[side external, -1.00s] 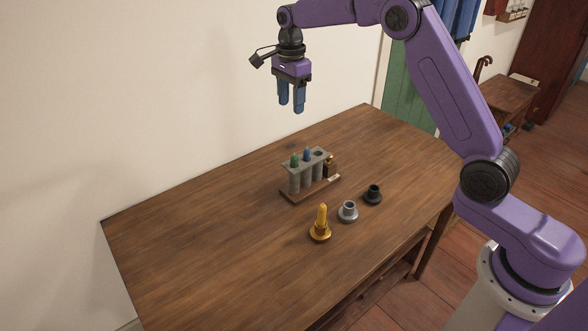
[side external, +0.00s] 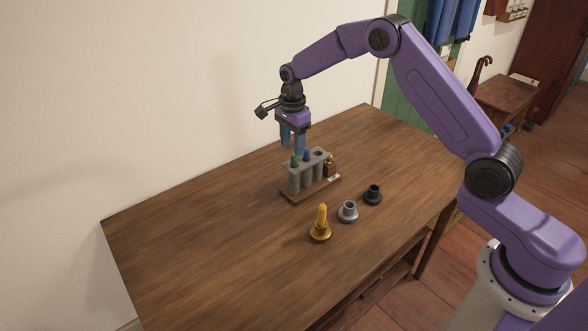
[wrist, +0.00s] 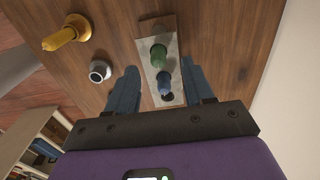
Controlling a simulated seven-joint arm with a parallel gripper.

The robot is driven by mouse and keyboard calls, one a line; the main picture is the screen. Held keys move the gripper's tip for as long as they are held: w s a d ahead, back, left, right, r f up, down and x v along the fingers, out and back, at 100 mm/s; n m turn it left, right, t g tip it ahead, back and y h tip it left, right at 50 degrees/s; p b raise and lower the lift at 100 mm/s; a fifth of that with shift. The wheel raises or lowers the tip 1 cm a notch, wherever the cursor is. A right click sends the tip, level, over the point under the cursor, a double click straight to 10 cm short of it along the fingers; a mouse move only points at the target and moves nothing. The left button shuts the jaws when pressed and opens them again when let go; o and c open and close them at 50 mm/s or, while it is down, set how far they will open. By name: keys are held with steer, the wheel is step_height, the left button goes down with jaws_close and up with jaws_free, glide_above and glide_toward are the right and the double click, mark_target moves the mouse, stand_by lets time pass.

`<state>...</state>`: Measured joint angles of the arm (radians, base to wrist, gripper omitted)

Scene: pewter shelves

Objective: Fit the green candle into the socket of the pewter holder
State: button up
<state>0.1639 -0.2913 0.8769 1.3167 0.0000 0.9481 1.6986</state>
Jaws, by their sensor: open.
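The green candle (side external: 294,160) stands upright in the left tube of a grey rack, its top showing. It also shows in the wrist view (wrist: 158,55). The pewter holder (side external: 348,211) stands on the table in front of the rack with its socket empty; the wrist view shows it at left (wrist: 99,71). My gripper (side external: 293,149) is open and empty, pointing down just above the rack. In the wrist view its fingers (wrist: 162,88) lie either side of the blue candle, with the green one beyond; the height gap is hard to tell.
The rack (side external: 294,181) also holds a blue candle (side external: 307,155); its right tube looks empty. A small brown-gold object (side external: 330,166) stands at its right end. A brass holder with a yellow candle (side external: 321,218) and an empty black holder (side external: 373,194) flank the pewter one. The table's left is clear.

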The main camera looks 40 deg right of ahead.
step_height(320, 180, down, 4)
steer(key=shift+s+d+f, duration=0.15)
steer(key=shift+f, duration=0.05)
jaws_close()
steer(key=shift+r, duration=0.15)
